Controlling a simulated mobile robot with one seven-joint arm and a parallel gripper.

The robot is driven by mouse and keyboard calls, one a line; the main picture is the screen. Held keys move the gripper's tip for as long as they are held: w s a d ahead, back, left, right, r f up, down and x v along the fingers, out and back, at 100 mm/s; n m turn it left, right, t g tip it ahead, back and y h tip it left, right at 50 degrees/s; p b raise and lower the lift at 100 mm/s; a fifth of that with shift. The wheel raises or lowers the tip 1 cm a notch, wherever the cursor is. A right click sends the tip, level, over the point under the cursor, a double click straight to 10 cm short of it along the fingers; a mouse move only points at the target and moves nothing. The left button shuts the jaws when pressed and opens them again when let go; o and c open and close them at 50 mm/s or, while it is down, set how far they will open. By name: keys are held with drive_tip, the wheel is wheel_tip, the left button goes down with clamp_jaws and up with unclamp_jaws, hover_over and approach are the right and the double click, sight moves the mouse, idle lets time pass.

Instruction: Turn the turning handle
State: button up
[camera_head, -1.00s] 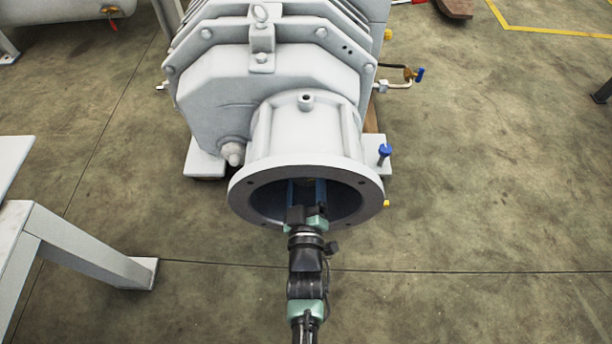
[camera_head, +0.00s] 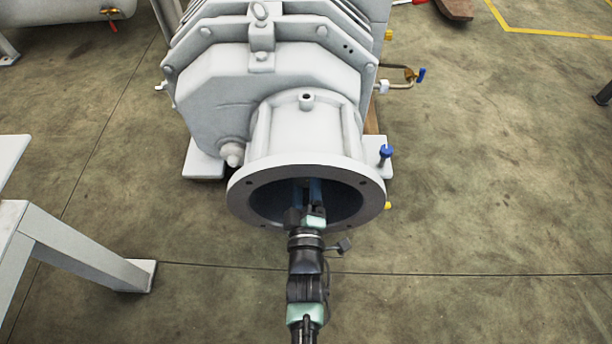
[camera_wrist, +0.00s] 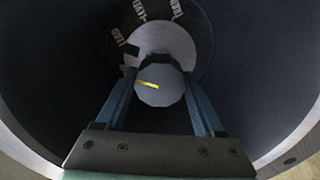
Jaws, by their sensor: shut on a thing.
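The turning handle (camera_wrist: 160,84) is a round grey knob with a yellow mark, seen in the wrist view deep inside a dark round housing. My gripper (camera_wrist: 159,68) has its two blue fingers on either side of the knob, shut on it. In the head view my gripper (camera_head: 307,190) reaches into the open flange (camera_head: 238,190) of the big grey vacuum machine (camera_head: 262,85). The knob is hidden there.
The housing wall (camera_wrist: 55,80) surrounds my gripper closely, with white lettering near its back. A grey metal frame (camera_head: 85,255) stands on the floor at the left. A blue-topped fitting (camera_head: 386,152) sticks up right of the flange.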

drive_tip(key=o, duration=1.4)
drive_tip(key=shift+s, duration=0.1)
drive_tip(key=s+p, duration=0.6)
drive_tip(key=s, duration=0.6)
drive_tip(key=shift+s, duration=0.4)
drive_tip(key=shift+s, duration=0.1)
